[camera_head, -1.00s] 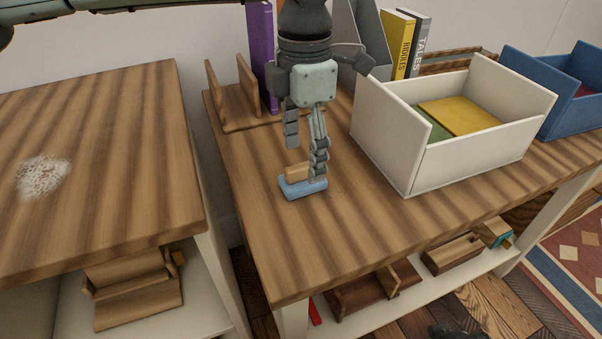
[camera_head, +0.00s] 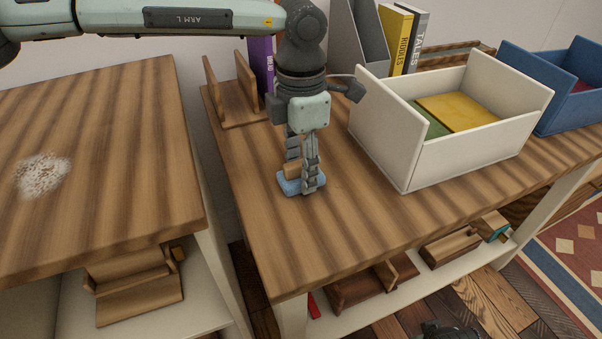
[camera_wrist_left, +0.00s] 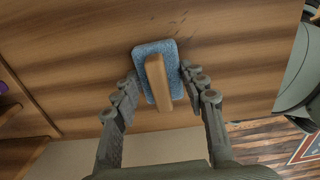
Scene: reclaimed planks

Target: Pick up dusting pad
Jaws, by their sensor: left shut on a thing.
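The dusting pad (camera_head: 288,187) has a blue base and a wooden handle. It lies on the striped wooden table top near its left side. My left gripper (camera_head: 302,180) points down over it, with its fingers closed in on the pad and partly covering it. In the left wrist view, the pad (camera_wrist_left: 173,72) lies between the two fingers of my left gripper (camera_wrist_left: 158,88), one finger at each side, with the handle running along its middle. The pad appears still at table height. My right gripper does not show clearly.
A white bin (camera_head: 470,150) with a yellow and a green item stands right of my left gripper. A wooden holder (camera_head: 237,105) and a purple book (camera_head: 262,68) stand behind. A white dusty patch (camera_head: 42,176) marks the left table, across a gap.

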